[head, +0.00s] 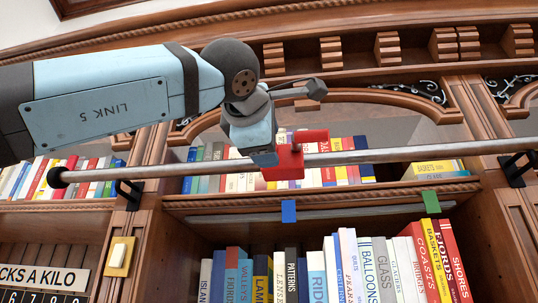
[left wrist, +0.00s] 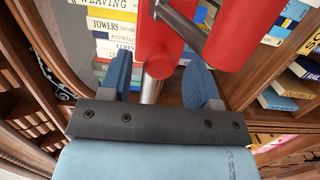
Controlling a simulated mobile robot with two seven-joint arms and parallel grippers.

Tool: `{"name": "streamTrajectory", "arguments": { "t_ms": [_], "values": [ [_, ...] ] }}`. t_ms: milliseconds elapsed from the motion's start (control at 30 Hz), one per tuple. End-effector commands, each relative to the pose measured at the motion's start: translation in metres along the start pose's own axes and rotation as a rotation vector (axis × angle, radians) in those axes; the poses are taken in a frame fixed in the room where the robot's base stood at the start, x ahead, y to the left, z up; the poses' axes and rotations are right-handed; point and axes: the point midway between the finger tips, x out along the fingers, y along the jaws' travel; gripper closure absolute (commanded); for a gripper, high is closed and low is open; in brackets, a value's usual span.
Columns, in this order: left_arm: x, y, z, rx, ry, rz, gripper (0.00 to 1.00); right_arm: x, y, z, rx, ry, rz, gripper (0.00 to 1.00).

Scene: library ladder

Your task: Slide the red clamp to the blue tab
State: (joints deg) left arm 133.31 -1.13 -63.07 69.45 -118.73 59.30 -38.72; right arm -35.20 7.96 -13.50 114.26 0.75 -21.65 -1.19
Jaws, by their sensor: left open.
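The red clamp (head: 284,168) sits on a long grey metal rail (head: 400,154). The blue tab (head: 288,211) hangs on a strip below the rail, almost straight under the clamp in the head view. My left gripper (head: 268,157) is at the clamp, its tip partly covering the clamp's left side. In the left wrist view the blue fingers of the left gripper (left wrist: 160,70) stand apart, one on each side of the red clamp (left wrist: 160,38). Gaps show beside the clamp, so the fingers are open around it. My right gripper is not in view.
A green tab (head: 430,197) hangs further right on the same strip. The rail has a dark end knob (head: 59,177) and dark brackets (head: 130,195) at both sides. Shelves of books stand behind and below. A light switch (head: 119,256) is at lower left.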

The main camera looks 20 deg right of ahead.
Motion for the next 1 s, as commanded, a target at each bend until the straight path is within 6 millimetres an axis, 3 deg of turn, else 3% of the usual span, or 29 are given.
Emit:
{"name": "streamTrajectory", "arguments": {
  "t_ms": [300, 500, 700, 1000],
  "values": [
    [-0.072, -0.004, 0.000, 0.002, 0.000, 0.002, 0.44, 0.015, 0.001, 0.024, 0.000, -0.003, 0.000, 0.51],
    [-0.107, -0.003, 0.001, 0.002, -0.001, 0.000, 0.44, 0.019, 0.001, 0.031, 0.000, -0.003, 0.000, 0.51],
    [-0.123, -0.002, 0.001, 0.001, -0.001, -0.002, 0.44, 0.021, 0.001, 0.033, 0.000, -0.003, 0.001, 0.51],
    [-0.125, -0.001, 0.001, 0.001, -0.001, -0.002, 0.44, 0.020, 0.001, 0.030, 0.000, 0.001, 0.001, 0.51]
  ]
}}
